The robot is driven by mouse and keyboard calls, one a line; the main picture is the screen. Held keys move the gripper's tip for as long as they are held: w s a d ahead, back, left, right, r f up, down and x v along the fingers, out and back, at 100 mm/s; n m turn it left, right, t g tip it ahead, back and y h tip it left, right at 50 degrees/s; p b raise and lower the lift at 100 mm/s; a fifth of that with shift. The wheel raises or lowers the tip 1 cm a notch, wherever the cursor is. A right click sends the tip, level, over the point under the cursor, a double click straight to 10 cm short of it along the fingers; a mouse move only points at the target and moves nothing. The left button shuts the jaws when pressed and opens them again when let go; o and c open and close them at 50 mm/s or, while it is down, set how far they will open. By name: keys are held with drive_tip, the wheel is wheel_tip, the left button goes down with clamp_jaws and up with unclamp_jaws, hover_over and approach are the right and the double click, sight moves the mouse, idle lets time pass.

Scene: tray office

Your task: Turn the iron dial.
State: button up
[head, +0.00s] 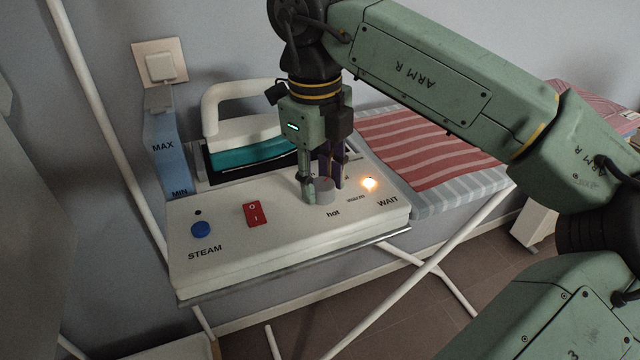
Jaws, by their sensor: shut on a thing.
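The iron dial (325,191) is a short grey round knob on the top panel of the white iron station (285,262). The word "hot" is printed just in front of it. My gripper (322,190) points down from above and is shut on the dial, with one finger on its left side and the other behind it to the right. The fingers partly hide the dial, and I cannot tell which way its mark points. An orange-white light (369,184) glows to the right of the dial, above the word "WAIT".
A red switch (254,213) and a blue steam button (201,229) lie left on the panel. The iron (245,130), with white handle and teal body, stands behind, beside a blue water tank (167,150). A striped ironing board (430,150) extends right under my arm.

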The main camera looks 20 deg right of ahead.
drive_tip(key=shift+m, duration=0.6)
drive_tip(key=o, duration=1.2)
